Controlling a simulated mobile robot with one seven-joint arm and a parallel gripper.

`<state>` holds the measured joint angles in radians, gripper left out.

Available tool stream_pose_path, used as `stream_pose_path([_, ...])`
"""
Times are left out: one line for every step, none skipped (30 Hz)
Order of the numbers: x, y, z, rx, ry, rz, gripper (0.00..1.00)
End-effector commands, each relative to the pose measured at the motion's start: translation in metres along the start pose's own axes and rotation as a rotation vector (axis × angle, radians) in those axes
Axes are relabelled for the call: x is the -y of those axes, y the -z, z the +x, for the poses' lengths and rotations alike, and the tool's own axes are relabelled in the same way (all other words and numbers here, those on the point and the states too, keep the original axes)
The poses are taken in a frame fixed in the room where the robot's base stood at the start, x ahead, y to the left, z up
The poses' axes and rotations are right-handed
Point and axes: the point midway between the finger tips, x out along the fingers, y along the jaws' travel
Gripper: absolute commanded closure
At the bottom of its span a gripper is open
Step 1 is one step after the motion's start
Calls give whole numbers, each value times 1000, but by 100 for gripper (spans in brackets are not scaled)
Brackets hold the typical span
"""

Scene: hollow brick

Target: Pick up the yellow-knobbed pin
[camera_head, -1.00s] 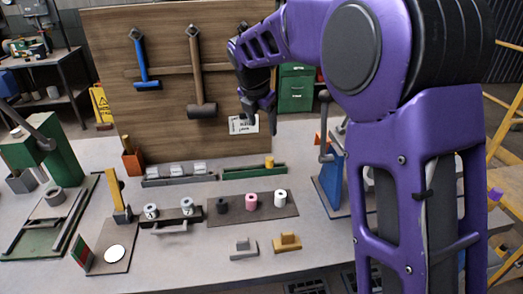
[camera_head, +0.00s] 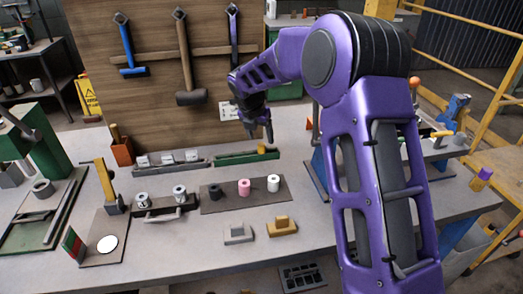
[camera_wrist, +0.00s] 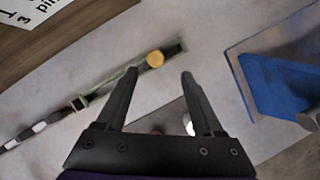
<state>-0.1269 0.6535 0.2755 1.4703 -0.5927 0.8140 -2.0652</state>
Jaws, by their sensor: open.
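The yellow-knobbed pin (camera_head: 262,149) sits at the right part of a green rail (camera_head: 235,159) near the foot of the wooden board. In the wrist view its round yellow knob (camera_wrist: 155,59) shows near the rail's end, between and just beyond my fingertips; the pin's shaft is hidden. My gripper (camera_head: 260,135) points down above and behind the rail. In the wrist view my gripper (camera_wrist: 160,73) has its two fingers spread with nothing held between them.
A blue stand (camera_wrist: 275,85) is right of my gripper in the wrist view. A dark plate (camera_head: 213,203) with black, pink and white spools lies in front of the rail. The wooden board (camera_head: 150,100) with hanging hammers stands behind. A grey block (camera_head: 237,234) and a tan block (camera_head: 282,227) lie near the front edge.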

Motion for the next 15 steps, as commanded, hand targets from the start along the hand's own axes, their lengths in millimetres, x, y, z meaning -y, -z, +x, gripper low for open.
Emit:
stream_pose_path([0,0,4,0,0,0,31])
stream_pose_path([0,0,6,0,0,0,31])
stream_pose_path([0,0,7,0,0,0,31])
stream_pose_path([0,0,9,0,0,0,31])
stream_pose_path([-1,0,11,0,1,0,31])
stream_pose_path([-2,-1,16,0,1,0,31])
stream_pose_path([-3,-1,20,-1,1,0,31])
stream_pose_path([-4,-1,26,-2,2,0,31])
stream_pose_path([-6,-2,32,-2,2,0,31])
stream_pose_path([-7,-3,37,-2,1,0,31])
stream_pose_path([-8,-3,41,-1,1,0,31])
stream_pose_path([-8,-3,46,-2,1,0,31])
stream_pose_path([-8,-3,50,-2,1,0,31])
stream_pose_path([-8,-4,53,-1,1,0,31])
stream_pose_path([-8,-4,55,0,0,1,31])
